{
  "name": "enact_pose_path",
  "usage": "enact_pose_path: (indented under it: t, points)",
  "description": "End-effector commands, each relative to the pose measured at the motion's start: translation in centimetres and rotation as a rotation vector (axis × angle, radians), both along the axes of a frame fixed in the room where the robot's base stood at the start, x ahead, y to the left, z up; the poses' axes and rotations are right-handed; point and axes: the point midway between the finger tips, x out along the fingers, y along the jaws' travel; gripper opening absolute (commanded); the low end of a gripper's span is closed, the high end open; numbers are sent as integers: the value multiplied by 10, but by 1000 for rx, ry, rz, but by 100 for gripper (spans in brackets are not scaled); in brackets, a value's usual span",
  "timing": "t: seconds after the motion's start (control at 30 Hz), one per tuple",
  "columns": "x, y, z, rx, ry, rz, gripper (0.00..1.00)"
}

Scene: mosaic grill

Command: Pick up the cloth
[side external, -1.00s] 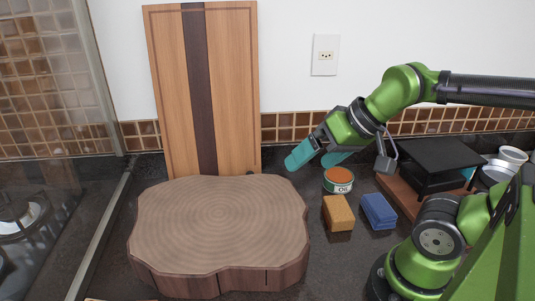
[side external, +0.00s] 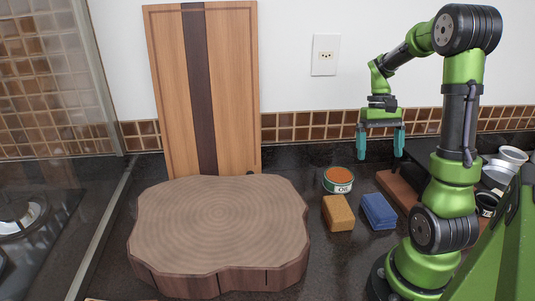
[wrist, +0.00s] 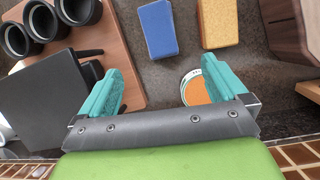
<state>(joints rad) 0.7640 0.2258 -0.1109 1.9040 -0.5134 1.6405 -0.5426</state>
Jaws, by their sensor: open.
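In the wrist view the blue block (wrist: 157,28) and the yellow-brown block (wrist: 217,22) are at the top, beyond the fingertips. My gripper (side external: 380,150) points down above the counter, behind the blocks in the side view. Its teal fingers are open and empty, as the wrist view (wrist: 152,88) also shows.
A round tin with orange contents (side external: 338,180) stands near the right finger in the wrist view (wrist: 196,88). A wooden board (wrist: 120,62) carries a black stand (wrist: 45,100) and dark cups (wrist: 77,10). A large wood slab (side external: 218,225) and upright cutting board (side external: 235,90) stand left.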

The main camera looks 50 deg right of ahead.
Motion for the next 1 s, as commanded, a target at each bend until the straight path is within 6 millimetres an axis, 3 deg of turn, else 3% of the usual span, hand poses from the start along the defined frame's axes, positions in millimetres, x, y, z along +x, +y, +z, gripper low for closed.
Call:
enact_pose_path:
  t: [0.07,0.17,0.6,1.0]
  points:
    - [0,2,8,19,7,30,99]
    - [-4,8,2,44,10,48,99]
    - [-28,32,-80,46,9,48,99]
    - [-39,38,-117,45,8,47,99]
